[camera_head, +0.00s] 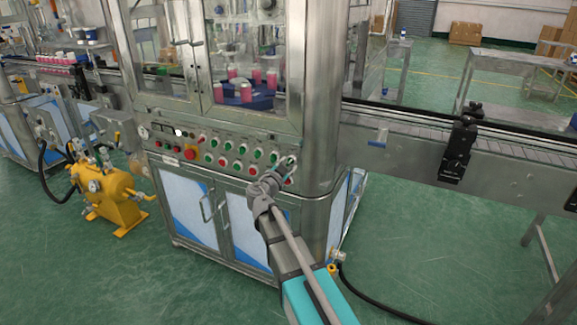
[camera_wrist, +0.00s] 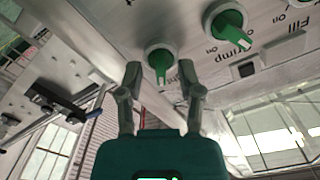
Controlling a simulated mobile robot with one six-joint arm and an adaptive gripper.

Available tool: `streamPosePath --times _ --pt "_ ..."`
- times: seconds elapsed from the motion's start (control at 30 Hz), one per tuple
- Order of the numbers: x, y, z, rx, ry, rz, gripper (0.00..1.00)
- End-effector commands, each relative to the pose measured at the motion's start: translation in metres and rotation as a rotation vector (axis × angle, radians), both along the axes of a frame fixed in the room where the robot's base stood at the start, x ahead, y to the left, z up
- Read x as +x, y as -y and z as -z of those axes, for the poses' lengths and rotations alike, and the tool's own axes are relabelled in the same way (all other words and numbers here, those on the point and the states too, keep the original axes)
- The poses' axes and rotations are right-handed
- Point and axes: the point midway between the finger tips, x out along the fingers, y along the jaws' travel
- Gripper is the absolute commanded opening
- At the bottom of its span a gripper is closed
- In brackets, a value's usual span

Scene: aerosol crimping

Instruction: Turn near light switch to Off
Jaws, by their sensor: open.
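My gripper (camera_wrist: 160,75) is open in the wrist view. Its two fingertips stand on either side of a green rotary knob (camera_wrist: 160,60) on the metal control panel (camera_wrist: 115,28). I cannot tell whether either finger touches it. The knob's handle points down in the wrist view. No label reading "light" is legible there. In the head view my gripper (camera_head: 278,176) is at the right end of the panel's front (camera_head: 172,120), and it hides part of the controls there.
A second green knob (camera_wrist: 229,28) sits to the right, near a "Crimp" label. A "Fill" label (camera_wrist: 290,47) is beyond it. Several red and green buttons line the panel to the left. A conveyor (camera_head: 420,145) runs to the right. A yellow tank (camera_head: 112,195) stands on the floor at left.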

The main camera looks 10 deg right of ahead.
Motion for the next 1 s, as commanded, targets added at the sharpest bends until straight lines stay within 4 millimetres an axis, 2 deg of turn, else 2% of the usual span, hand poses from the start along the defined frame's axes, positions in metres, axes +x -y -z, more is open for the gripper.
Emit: streamPosePath --times 0.07,0.33,0.5,0.53,1.0 --pt "-0.0001 0.0 0.0 0.0 0.0 0.0 0.47" --pt "-0.0002 0.0 0.0 0.0 0.0 0.0 0.0" --pt "-0.0004 0.0002 0.0001 0.0 0.0 0.001 0.0" --pt "-0.0014 0.0072 0.0001 0.001 -0.001 0.002 0.0" --pt "-0.0013 0.001 0.0005 -0.068 -0.051 0.005 0.0"
